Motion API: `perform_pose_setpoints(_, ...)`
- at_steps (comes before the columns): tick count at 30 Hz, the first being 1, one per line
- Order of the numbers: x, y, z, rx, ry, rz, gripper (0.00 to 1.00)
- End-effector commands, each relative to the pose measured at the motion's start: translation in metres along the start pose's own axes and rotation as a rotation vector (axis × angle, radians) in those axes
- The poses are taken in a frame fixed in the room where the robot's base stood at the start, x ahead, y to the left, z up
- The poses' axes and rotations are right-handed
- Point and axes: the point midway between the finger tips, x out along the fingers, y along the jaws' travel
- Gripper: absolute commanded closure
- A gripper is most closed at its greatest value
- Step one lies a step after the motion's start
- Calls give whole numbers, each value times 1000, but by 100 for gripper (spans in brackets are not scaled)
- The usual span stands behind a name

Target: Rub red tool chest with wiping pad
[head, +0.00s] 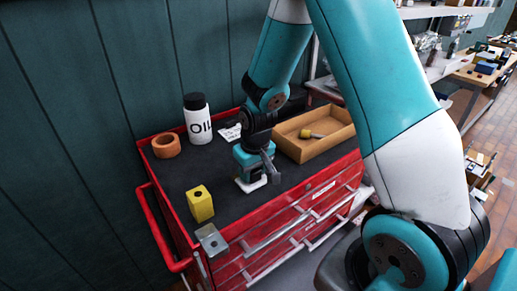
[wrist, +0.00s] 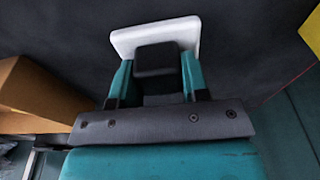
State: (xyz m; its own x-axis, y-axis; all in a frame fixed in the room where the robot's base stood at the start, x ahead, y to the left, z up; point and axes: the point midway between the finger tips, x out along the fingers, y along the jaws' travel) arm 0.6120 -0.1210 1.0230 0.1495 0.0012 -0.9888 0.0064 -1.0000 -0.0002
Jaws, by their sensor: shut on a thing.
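The red tool chest (head: 240,272) stands against the green wall, with a dark mat (head: 185,180) on its top. My gripper (head: 255,179) is over the middle of the top and points down. It is shut on the wiping pad, a white pad with a dark grip block. The pad's white edge (head: 252,186) shows under the fingers, at or very near the mat; I cannot tell whether it touches. In the wrist view the fingers (wrist: 155,80) clasp the dark block, and the white pad (wrist: 184,30) shows beyond it. My gripper hides part of the pad.
A yellow block (head: 200,204) stands at the front left, near a grey metal plate (head: 211,240) at the corner. An orange ring (head: 166,146) and a white oil bottle (head: 198,122) are at the back left. A wooden tray (head: 318,147) holding a yellow-ended tool is close on the right.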

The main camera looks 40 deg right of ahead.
Motion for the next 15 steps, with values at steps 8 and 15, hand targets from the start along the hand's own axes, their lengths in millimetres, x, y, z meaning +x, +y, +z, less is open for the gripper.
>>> perform_pose_setpoints(8, -35, -4, -4, -7, -1, -1, 80)
perform_pose_setpoints(15, -56, -6, -7, -9, -1, -1, 80)
